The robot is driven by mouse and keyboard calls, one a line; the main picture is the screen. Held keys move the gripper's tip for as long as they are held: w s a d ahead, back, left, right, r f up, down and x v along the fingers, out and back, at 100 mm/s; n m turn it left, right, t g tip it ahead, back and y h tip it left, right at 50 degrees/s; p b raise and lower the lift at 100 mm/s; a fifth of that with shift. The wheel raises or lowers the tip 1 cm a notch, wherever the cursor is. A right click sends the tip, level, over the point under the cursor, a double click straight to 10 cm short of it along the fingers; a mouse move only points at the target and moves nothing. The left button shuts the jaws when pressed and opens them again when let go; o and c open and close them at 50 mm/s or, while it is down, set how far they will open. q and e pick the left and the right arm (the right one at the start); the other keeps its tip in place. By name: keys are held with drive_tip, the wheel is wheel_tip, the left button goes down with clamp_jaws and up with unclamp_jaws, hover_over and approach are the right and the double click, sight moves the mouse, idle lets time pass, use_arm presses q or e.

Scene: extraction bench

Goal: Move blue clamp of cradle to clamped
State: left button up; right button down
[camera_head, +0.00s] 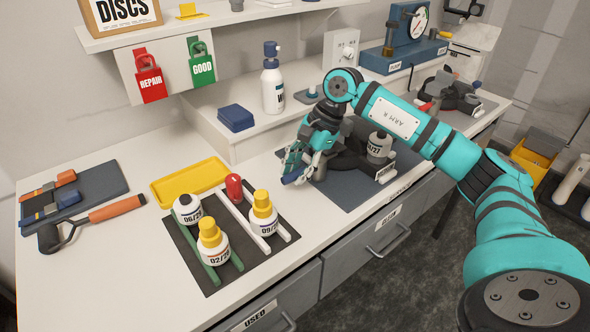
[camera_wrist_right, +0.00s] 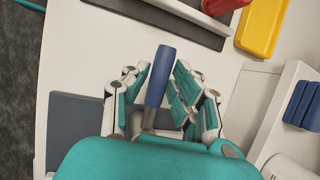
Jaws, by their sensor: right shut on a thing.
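The blue clamp (camera_wrist_right: 161,72) shows in the wrist view as a blue handle on a grey metal stem, between the fingers of my right gripper (camera_wrist_right: 158,92). In the head view my right gripper (camera_head: 299,168) is low over the left end of the dark cradle (camera_head: 348,158), closed around the blue handle. The handle's blue end (camera_head: 292,178) pokes out to the lower left of the fingers. My fingers and wrist hide the clamp's pivot. My left gripper is not in view.
A dark mat (camera_head: 345,196) lies under the cradle. To the left is a rack mat (camera_head: 206,270) with several bottles and a red-handled item (camera_head: 234,187). A second cradle (camera_head: 452,92) stands at back right.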

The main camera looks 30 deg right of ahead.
drive_tip(key=shift+r, duration=0.1)
idle(0.4)
drive_tip(key=c, duration=1.1)
unclamp_jaws()
drive_tip(key=shift+s, duration=0.1)
drive_tip(key=shift+d, duration=0.1)
drive_tip(key=shift+d+r, duration=0.1)
drive_tip(key=shift+r, duration=0.15)
drive_tip(key=v, duration=1.1)
drive_tip(key=shift+d+r, duration=0.15)
